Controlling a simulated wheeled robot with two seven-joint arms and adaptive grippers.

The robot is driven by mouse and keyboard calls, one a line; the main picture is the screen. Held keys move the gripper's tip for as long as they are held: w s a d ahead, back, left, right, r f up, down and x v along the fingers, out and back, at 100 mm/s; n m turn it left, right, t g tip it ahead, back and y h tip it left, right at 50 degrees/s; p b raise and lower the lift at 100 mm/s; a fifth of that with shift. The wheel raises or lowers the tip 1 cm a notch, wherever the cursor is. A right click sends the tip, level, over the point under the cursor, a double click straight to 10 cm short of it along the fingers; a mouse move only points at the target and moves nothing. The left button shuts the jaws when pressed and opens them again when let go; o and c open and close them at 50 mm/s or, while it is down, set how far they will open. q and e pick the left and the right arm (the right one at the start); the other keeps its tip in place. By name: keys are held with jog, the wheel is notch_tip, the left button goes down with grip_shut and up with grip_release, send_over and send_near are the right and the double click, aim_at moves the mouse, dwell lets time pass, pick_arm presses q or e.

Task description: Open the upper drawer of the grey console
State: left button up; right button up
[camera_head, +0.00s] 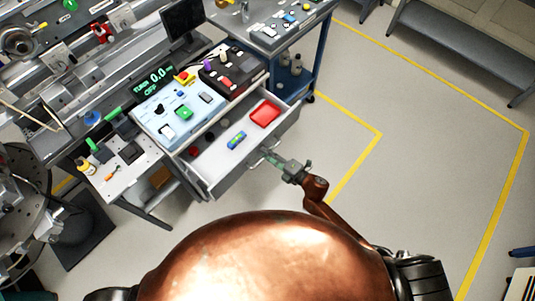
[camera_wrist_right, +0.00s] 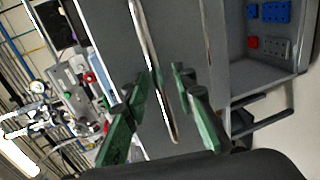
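The grey console (camera_head: 170,134) stands left of centre in the head view, with switches and a green display on top. Its upper drawer (camera_head: 222,180) is pulled well out and shows its inside. A red tray (camera_head: 265,113) and a blue-green item (camera_head: 236,140) lie in it. My right gripper (camera_head: 267,157) is at the drawer's front, by the handle. In the right wrist view, the metal handle bar (camera_wrist_right: 152,58) runs between the two green fingers of this gripper (camera_wrist_right: 165,78). The fingers look apart, with gaps beside the bar. My left gripper is out of view.
A blue-framed bench (camera_head: 320,55) stands behind the console. A small white side table (camera_head: 122,178) is at the left. The floor right of the drawer is free, with yellow lines (camera_head: 362,155). Blue and red sockets (camera_wrist_right: 275,12) show in the wrist view.

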jog(key=shift+s, duration=0.1)
jog(key=v, duration=1.1)
jog(key=shift+s+d, duration=0.3)
